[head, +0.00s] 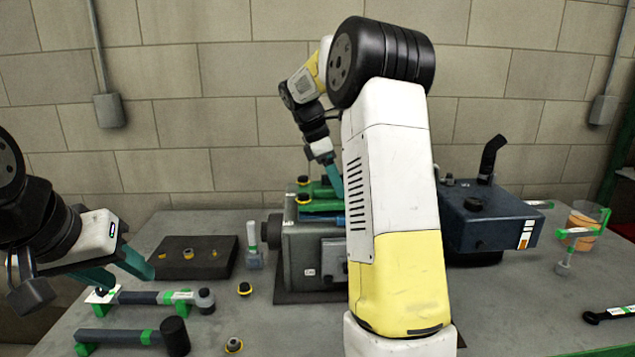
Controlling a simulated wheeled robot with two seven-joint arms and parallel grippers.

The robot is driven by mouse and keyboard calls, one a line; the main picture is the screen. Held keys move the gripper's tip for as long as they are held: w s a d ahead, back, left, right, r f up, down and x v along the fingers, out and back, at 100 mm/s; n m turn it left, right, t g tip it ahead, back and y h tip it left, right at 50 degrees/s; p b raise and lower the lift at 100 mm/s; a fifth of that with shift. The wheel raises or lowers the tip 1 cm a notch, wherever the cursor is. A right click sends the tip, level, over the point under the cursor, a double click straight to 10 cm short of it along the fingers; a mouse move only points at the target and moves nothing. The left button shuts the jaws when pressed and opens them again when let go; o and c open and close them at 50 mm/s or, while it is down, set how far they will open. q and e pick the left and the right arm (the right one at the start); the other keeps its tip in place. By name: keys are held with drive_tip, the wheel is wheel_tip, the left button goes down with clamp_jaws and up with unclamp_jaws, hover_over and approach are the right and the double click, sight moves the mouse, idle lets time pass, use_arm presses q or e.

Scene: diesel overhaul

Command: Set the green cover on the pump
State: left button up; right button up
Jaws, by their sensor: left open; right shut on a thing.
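The grey pump (303,248) stands on a dark base in the middle of the bench. The green cover (318,204), with yellow-and-black knobs on it, is at the pump's top. I cannot tell whether it rests on the pump or hangs just above it. My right gripper (336,182) reaches down from behind and is shut on the green cover; its fingertips are partly hidden by my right arm. That arm also hides the right side of the pump. My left gripper (128,277) is open and empty, low over the left of the bench, near a green-banded tool.
A dark tray (170,258) with small yellow parts lies left of the pump. A hammer (165,336) and a ratchet-like tool (203,299) lie at front left. A dark blue engine block (490,215) and an orange cup (585,220) stand at right. Loose yellow-and-black knobs (244,289) lie in front.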

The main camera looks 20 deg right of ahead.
drive_tip(key=shift+f, duration=0.9)
idle(0.8)
drive_tip(key=o, duration=1.8)
drive_tip(key=v, duration=0.7)
drive_tip(key=shift+a+r, duration=0.15)
drive_tip(key=shift+r, duration=0.2)
